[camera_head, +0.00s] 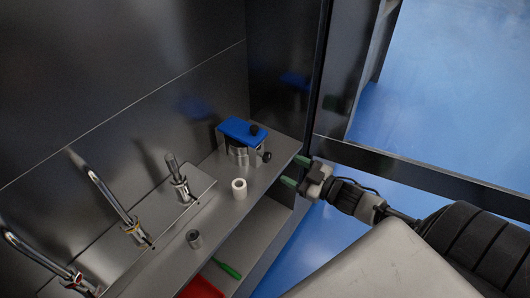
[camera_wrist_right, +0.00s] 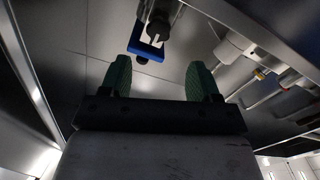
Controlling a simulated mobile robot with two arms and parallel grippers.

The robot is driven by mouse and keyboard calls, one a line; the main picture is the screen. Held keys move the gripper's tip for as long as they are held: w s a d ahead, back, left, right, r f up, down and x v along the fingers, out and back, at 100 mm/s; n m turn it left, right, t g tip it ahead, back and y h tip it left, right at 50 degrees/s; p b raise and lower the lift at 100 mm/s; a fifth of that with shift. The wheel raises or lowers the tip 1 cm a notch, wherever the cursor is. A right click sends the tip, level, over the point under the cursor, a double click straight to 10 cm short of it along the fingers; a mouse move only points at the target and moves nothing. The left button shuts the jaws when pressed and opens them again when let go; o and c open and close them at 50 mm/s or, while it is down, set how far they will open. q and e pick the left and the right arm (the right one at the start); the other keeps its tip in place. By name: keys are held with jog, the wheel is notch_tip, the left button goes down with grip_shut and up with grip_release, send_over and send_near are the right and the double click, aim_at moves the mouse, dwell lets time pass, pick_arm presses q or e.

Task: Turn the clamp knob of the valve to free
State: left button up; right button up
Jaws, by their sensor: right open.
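The valve (camera_head: 241,145) stands on the metal shelf; it has a blue top plate and a silver body. One black knob (camera_head: 267,157) sticks out of its right side and another (camera_head: 254,130) sits at the blue plate's edge; I cannot tell which one is the clamp knob. In the right wrist view the valve's blue plate (camera_wrist_right: 146,51) shows ahead, beyond the fingertips. My right gripper (camera_head: 296,172) is open and empty, with green fingers, at the shelf's right edge. It is apart from the valve, to its right. My left gripper is not in view.
A white hollow cylinder (camera_head: 239,189) and a small grey cylinder (camera_head: 194,239) stand on the shelf (camera_head: 222,212). Several metal lever fittings (camera_head: 133,230) stand to the left. A red tray (camera_head: 203,288) and a green-handled tool (camera_head: 227,269) lie lower down. A dark frame post (camera_head: 318,70) rises behind the gripper.

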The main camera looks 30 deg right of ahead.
aim_at(269, 158)
jog(key=x, duration=0.3)
jog(key=shift+w, duration=0.25)
jog(key=x, duration=0.3)
jog(key=shift+w+a+p, duration=0.1)
jog(key=shift+w+p, duration=0.3)
jog(key=shift+w+a, duration=0.15)
jog(key=shift+w, duration=0.2)
jog(key=shift+w+a+f, duration=0.1)
jog(key=shift+w+a, duration=0.05)
jog(key=shift+w, duration=0.2)
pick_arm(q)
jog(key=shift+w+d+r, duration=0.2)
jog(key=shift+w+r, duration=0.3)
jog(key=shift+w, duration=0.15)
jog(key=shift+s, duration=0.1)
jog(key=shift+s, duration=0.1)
pick_arm(e)
jog(key=c, duration=0.9)
